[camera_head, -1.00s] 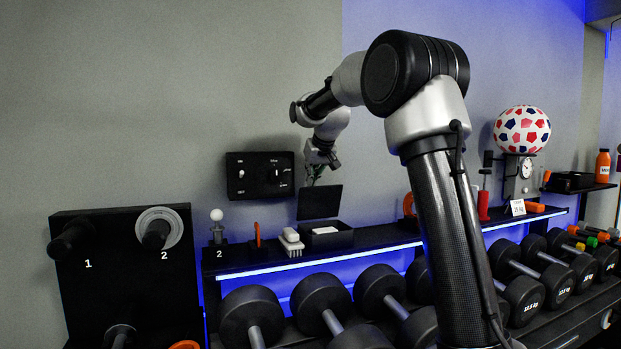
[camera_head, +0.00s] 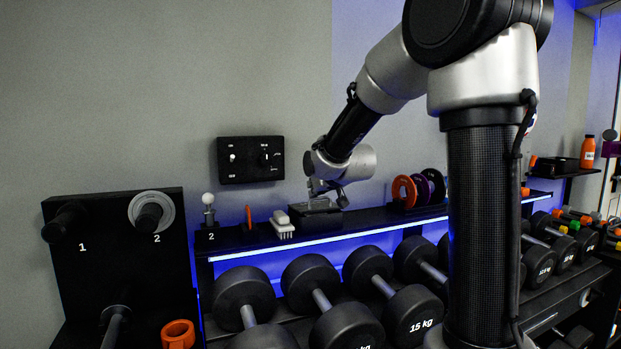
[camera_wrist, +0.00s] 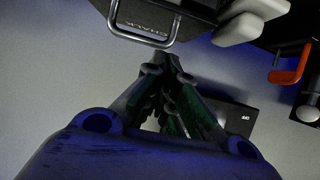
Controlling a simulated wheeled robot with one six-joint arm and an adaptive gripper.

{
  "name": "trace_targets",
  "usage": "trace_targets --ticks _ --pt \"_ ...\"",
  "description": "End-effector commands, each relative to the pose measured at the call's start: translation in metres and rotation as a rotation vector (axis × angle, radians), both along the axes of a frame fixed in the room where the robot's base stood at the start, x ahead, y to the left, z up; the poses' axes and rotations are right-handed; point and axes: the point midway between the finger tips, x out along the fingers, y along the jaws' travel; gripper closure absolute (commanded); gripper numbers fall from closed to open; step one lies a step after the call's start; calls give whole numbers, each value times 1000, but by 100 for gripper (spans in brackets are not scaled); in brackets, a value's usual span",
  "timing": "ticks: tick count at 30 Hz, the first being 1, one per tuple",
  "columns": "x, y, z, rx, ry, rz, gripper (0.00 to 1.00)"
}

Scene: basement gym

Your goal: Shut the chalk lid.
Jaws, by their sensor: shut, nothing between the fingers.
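The black chalk box (camera_head: 318,222) stands on the shelf, right of the white brush. Its lid (camera_head: 300,207) no longer stands upright; it looks down over the box, but my gripper hides part of it and I cannot tell if it is flush. My gripper (camera_head: 322,192) is shut and empty, just above the lid; I cannot tell if it touches. In the wrist view the closed fingers (camera_wrist: 163,62) point towards a dark surface marked CHALK (camera_wrist: 152,27), with a metal loop handle (camera_wrist: 145,38) in front of them.
The white brush (camera_head: 279,224), an orange upright piece (camera_head: 249,217) and a white knob (camera_head: 208,199) stand left of the box. A switch panel (camera_head: 251,160) is on the wall behind. Coloured discs (camera_head: 405,190) stand to the right, and dumbbells (camera_head: 311,288) lie below the shelf.

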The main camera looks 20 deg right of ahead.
Motion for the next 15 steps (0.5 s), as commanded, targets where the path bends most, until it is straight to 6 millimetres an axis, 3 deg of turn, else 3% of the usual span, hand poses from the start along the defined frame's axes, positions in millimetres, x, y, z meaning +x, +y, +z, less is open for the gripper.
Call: trace_targets --ticks 6,15 --pt "-13 0 -26 0 4 0 100" --pt "-18 0 -50 0 3 0 100"
